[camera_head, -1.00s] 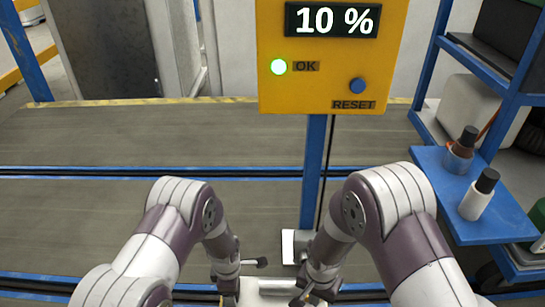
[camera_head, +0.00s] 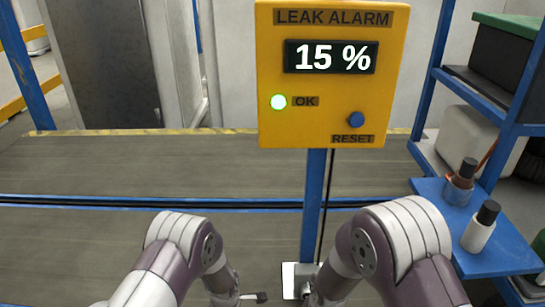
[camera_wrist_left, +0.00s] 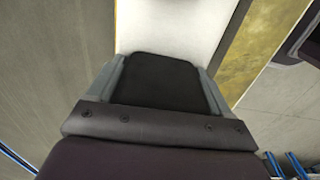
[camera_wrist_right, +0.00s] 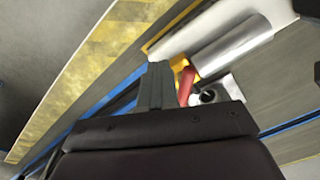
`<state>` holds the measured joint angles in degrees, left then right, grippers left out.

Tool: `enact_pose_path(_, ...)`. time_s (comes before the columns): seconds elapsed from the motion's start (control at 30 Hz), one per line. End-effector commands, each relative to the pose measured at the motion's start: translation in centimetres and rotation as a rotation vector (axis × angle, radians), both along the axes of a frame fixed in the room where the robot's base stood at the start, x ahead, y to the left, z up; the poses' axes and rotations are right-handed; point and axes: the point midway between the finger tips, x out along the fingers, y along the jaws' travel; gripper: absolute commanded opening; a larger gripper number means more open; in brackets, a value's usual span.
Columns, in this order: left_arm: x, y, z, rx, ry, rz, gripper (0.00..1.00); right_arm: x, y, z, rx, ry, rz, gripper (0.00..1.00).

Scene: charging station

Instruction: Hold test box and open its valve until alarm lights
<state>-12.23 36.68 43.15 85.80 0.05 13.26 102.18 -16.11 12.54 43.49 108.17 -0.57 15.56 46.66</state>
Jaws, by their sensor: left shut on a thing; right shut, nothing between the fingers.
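The yellow leak alarm panel (camera_head: 270,75) reads "15 %" on its black display (camera_head: 330,57). In the left wrist view my left gripper (camera_wrist_left: 160,52) is shut on a plain white body, which I take as the test box (camera_wrist_left: 172,22). In the right wrist view my right gripper (camera_wrist_right: 157,75) is shut and empty. Its fingers are beside a red lever (camera_wrist_right: 186,85), seemingly the valve handle, with a yellow part behind it. I cannot tell whether they touch.
A blue RESET button (camera_head: 356,119) is on the panel, which stands on a blue post (camera_head: 314,185). A silver cylinder (camera_wrist_right: 222,45) lies near the red lever. A blue shelf (camera_head: 490,258) at right holds two bottles. The grey floor area at left is clear.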

Motion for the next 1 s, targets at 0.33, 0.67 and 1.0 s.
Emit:
enact_pose_path(0.33, -1.5, 0.3, -2.1, 0.006, 0.03, 0.0, 0.37, -0.1, 0.0, 3.5, 0.0, 0.0, 0.0, 0.0)
enact_pose_path(0.67, -1.5, 0.3, -2.1, 0.006, 0.03, 0.0, 0.37, 0.9, 1.4, 4.0, 0.0, -0.001, 0.005, 0.0)
enact_pose_path(1.0, -1.5, 0.3, -2.1, 0.006, 0.03, 0.0, 0.37, 2.1, 3.4, 2.2, -0.002, 0.005, 0.0, 0.0)
